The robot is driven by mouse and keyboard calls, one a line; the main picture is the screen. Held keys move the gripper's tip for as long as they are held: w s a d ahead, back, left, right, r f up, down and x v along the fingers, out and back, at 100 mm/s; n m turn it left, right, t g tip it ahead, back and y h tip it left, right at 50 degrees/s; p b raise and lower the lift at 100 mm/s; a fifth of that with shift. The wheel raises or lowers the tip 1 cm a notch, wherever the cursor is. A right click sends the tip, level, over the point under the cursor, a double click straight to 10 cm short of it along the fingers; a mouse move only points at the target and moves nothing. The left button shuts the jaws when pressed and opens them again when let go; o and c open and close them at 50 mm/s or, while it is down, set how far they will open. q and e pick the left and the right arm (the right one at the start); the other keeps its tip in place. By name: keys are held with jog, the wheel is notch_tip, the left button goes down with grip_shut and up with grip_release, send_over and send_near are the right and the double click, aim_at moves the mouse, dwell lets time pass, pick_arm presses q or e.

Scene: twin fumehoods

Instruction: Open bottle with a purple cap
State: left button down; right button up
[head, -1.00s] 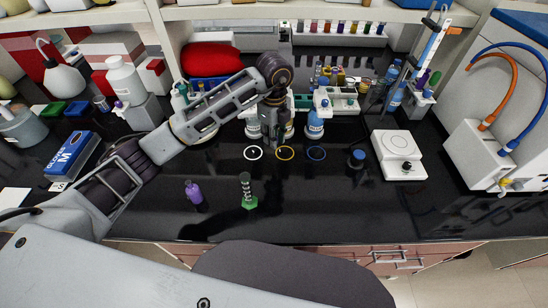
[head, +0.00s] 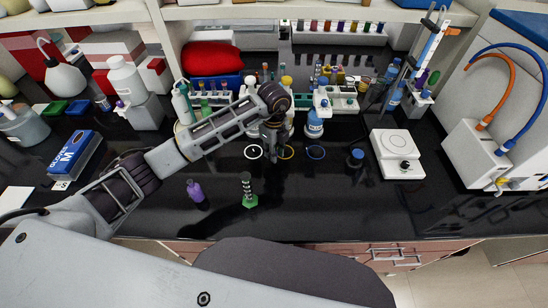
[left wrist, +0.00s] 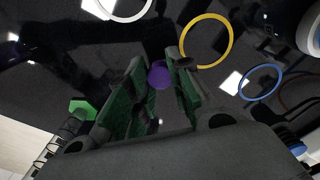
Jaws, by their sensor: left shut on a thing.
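My left gripper (head: 273,160) is over the bench near the white and yellow rings, pointing down. In the left wrist view its green-padded fingers (left wrist: 152,85) are closed on a small round purple cap (left wrist: 158,75). The cap does not show clearly in the head view, and I cannot tell what is under it. My right gripper is not in view.
A green-based cylinder (head: 248,190) stands left of the gripper. A white ring (head: 253,152), yellow ring (head: 289,152) and blue ring (head: 316,152) mark the bench. A small dark-blue bottle (head: 355,158) and white hotplate (head: 397,153) are right.

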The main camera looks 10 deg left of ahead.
pick_arm(q)
jog(key=shift+f+p, duration=0.3)
jog(key=shift+f, duration=1.45)
jog(key=shift+f, duration=0.2)
jog(key=c, duration=1.3)
grip_release()
jog(key=shift+r, duration=0.2)
notch_tip(320, 180, up, 12)
jog(key=shift+b, duration=1.15)
jog(key=shift+s, duration=0.1)
